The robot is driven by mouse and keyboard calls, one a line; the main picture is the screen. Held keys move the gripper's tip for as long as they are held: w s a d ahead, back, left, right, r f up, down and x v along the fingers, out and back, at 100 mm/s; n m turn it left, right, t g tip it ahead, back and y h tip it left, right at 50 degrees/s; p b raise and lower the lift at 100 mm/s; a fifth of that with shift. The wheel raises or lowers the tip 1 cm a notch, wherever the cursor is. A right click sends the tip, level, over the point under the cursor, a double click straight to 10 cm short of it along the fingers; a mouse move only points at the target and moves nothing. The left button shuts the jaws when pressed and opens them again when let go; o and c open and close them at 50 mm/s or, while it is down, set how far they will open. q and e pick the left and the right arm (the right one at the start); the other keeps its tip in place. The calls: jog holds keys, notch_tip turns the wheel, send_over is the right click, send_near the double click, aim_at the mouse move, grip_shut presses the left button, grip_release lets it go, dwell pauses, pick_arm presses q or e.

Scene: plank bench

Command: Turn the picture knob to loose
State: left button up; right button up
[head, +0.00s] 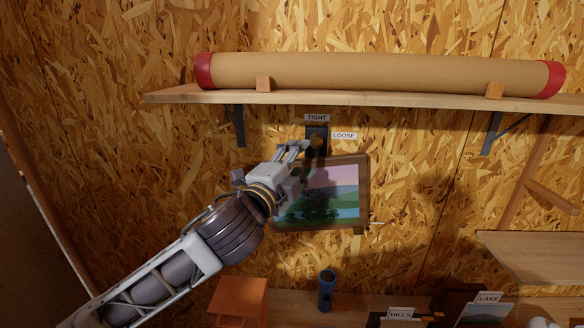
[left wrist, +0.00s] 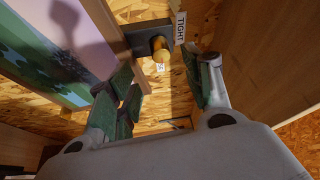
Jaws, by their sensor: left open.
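The picture knob (head: 317,143) is a small brass-coloured knob on a dark wall plate (head: 316,130) under the shelf. A TIGHT label (head: 317,117) is above the plate and a LOOSE label (head: 344,135) is to its right. The framed landscape picture (head: 335,195) hangs just below, slightly tilted. My left gripper (head: 303,147) is open and empty, close to the knob on its left side. In the left wrist view the knob (left wrist: 160,48) lies beyond the gap between my open fingers (left wrist: 165,85), apart from them. The right gripper is not in view.
A wooden shelf (head: 280,97) above the plate carries a long cardboard tube (head: 380,73) with red ends. Below are an orange box (head: 238,300), a blue flashlight (head: 326,290) and cards marked HILLS (head: 400,314) and LAKE (head: 488,298).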

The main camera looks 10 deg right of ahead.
pick_arm(q)
jog(key=shift+v, duration=1.4)
